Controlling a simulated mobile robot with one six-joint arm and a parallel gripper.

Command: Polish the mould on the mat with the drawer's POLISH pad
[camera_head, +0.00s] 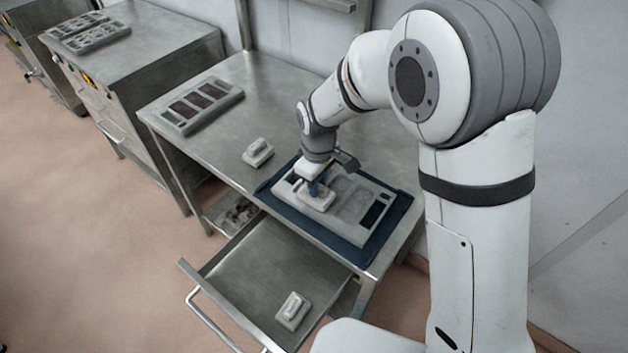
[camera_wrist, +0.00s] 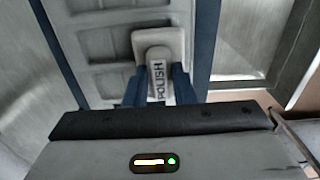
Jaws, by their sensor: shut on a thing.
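My gripper (camera_head: 318,188) is shut on the POLISH pad (camera_head: 313,202). In the wrist view the blue fingers of my gripper (camera_wrist: 158,92) close on the pad's handle, and the word POLISH reads on the pad (camera_wrist: 157,48). The pad is at the left part of the grey mould (camera_head: 350,222); whether it touches the surface I cannot tell. The mould (camera_wrist: 103,50) lies on the dark blue mat (camera_head: 385,240) and shows several recesses, some dark. The drawer (camera_head: 250,275) is pulled open below the table, with another pad (camera_head: 292,310) inside.
A third pad (camera_head: 257,152) stands on the table (camera_head: 215,145), left of the mat. Another mould (camera_head: 198,105) with dark recesses lies at the table's far left. A metal cabinet (camera_head: 140,55) stands beyond. The open drawer juts out in front.

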